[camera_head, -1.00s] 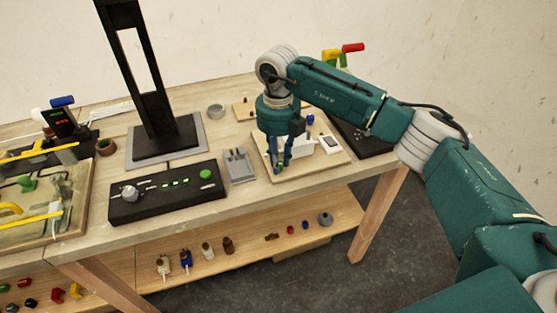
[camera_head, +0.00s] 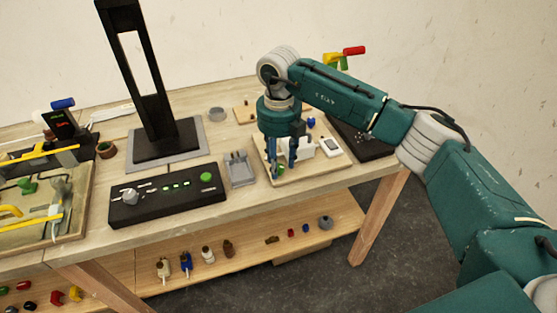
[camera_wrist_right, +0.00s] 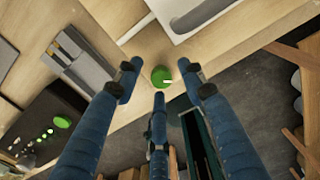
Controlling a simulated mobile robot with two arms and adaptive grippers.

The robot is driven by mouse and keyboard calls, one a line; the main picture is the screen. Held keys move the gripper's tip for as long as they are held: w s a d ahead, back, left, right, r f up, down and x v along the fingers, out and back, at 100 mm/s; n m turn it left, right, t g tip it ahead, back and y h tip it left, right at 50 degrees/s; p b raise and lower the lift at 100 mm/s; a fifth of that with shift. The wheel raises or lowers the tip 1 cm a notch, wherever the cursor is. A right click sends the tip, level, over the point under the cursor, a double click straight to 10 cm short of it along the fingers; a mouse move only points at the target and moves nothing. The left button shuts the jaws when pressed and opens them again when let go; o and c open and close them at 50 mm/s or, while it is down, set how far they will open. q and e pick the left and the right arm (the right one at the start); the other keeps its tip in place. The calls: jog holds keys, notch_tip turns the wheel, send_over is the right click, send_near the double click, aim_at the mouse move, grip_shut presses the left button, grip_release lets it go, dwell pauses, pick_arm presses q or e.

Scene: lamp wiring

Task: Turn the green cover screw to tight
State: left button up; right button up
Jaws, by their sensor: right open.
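The green cover screw (camera_wrist_right: 161,76) is a round green cap with a pale mark, on the wooden board near its front edge. It also shows in the head view (camera_head: 281,169), partly hidden by fingers. My right gripper (camera_head: 283,160) points down over the board. In the right wrist view the blue fingers of my right gripper (camera_wrist_right: 158,84) are spread around the screw, with visible gaps to it on both sides. How deep the screw sits cannot be told. My left gripper is in neither view.
A white block (camera_head: 301,148) and a white switch (camera_head: 330,146) stand on the board (camera_head: 318,167) beside the gripper. A grey tray (camera_head: 239,170) and a black control box (camera_head: 166,197) with a green button lie to the left. A tall black stand (camera_head: 158,100) rises behind.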

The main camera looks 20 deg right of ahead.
aim_at(279, 166)
notch_tip(279, 166, up, 12)
dwell(0.4)
jog(key=shift+f, duration=0.1)
dwell(0.3)
